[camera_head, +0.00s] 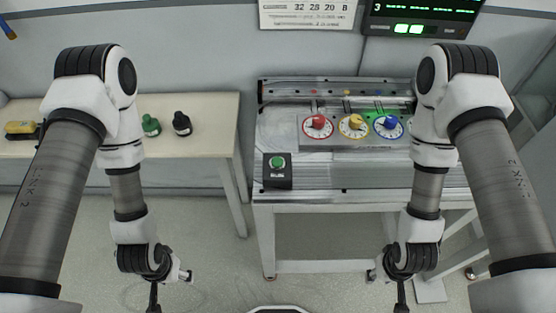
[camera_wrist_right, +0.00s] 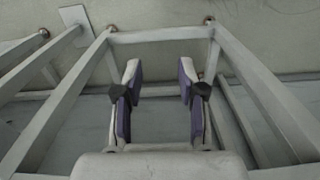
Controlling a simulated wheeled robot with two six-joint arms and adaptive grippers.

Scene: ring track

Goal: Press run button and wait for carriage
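The run button is a green button (camera_head: 278,161) on a dark box (camera_head: 277,180) at the left front of the grey track bench (camera_head: 330,178). I cannot pick out a carriage for sure on the rail (camera_head: 335,90) along the back of the bench. My left gripper (camera_head: 154,296) hangs low at the left, in front of the side table and apart from the button; its fingers are too hidden to tell. My right gripper (camera_wrist_right: 158,78) is open and empty, its purple-padded fingers apart, above the floor by the bench's white legs. Nothing touches the button.
Red (camera_head: 318,127), yellow (camera_head: 354,126) and blue (camera_head: 389,127) dials with knobs stand on the bench. A side table (camera_head: 215,140) at the left holds a green bottle (camera_head: 150,125), a black bottle (camera_head: 181,123) and a yellow item (camera_head: 20,129). A display (camera_head: 422,16) hangs behind.

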